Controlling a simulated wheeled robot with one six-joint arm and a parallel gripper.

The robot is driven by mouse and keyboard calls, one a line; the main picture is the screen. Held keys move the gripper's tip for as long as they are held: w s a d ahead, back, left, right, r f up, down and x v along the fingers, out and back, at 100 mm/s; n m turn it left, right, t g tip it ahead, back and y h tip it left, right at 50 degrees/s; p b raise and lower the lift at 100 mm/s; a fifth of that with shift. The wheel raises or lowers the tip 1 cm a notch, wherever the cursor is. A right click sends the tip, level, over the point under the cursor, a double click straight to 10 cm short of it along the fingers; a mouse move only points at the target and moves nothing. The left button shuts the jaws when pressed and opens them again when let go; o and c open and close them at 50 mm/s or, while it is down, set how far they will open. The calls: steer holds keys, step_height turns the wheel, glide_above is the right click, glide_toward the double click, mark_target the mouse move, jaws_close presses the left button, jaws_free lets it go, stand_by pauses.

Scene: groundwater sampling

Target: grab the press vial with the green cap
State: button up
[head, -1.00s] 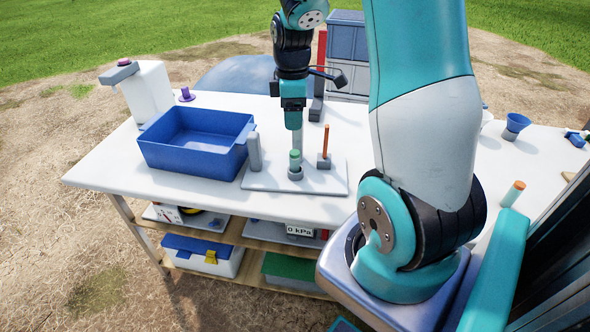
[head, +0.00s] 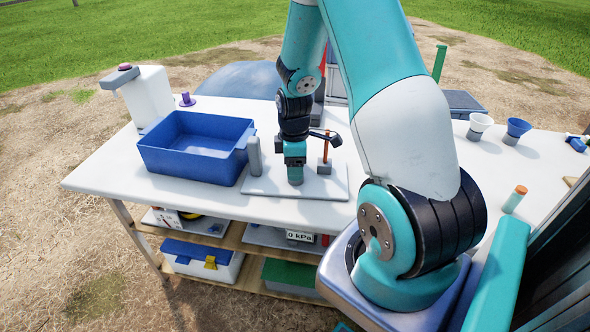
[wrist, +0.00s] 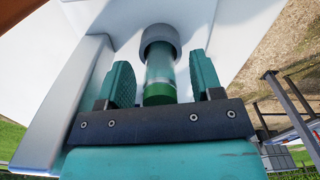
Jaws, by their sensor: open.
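The press vial (wrist: 160,70) shows in the wrist view between the two teal finger pads of my open gripper (wrist: 162,78). Its green cap (wrist: 159,93) is nearest the palm, and its far end sits in a grey round holder (wrist: 160,38). There is a gap on each side; the right pad is closer to it. In the head view my gripper (head: 295,176) points down over the white board (head: 325,184), and its body hides the vial.
A grey post (head: 254,155) stands left of my gripper on the board. An orange rod (head: 326,146) in a grey block (head: 324,167) stands close to the right. A blue bin (head: 190,165) lies further left. The front strip of the table is clear.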

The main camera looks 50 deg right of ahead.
steer(key=c, duration=1.1)
